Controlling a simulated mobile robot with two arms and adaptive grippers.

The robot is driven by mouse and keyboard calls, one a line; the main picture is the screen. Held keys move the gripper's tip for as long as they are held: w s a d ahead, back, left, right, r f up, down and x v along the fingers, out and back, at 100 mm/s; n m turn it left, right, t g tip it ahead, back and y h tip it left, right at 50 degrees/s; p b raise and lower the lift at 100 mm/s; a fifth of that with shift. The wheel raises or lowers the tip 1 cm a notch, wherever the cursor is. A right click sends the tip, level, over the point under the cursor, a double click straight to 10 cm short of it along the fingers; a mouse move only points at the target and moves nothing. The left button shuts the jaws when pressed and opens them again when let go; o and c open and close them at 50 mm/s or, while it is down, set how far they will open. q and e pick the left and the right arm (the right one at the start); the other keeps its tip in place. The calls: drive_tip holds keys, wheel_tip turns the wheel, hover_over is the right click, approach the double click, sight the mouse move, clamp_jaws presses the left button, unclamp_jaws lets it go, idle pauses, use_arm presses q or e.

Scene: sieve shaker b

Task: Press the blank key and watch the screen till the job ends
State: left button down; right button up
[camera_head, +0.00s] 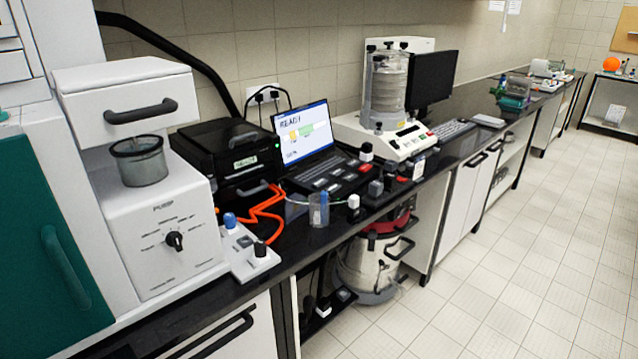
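An upright laptop-like screen (304,134) stands on the black bench and reads "READY", with a small yellow patch and a green patch below the word. A dark panel with several grey keys (330,178) lies in front of it. The marks on these keys are too small to read, so I cannot tell which key is blank. Neither of my grippers is in view.
A white machine with a mesh cup (140,160) stands at the left, beside a black printer-like box (232,158). A sieve shaker (388,88) and dark monitor (432,78) stand farther back. Orange cable (262,207) lies near the front edge. The tiled floor (500,265) is clear.

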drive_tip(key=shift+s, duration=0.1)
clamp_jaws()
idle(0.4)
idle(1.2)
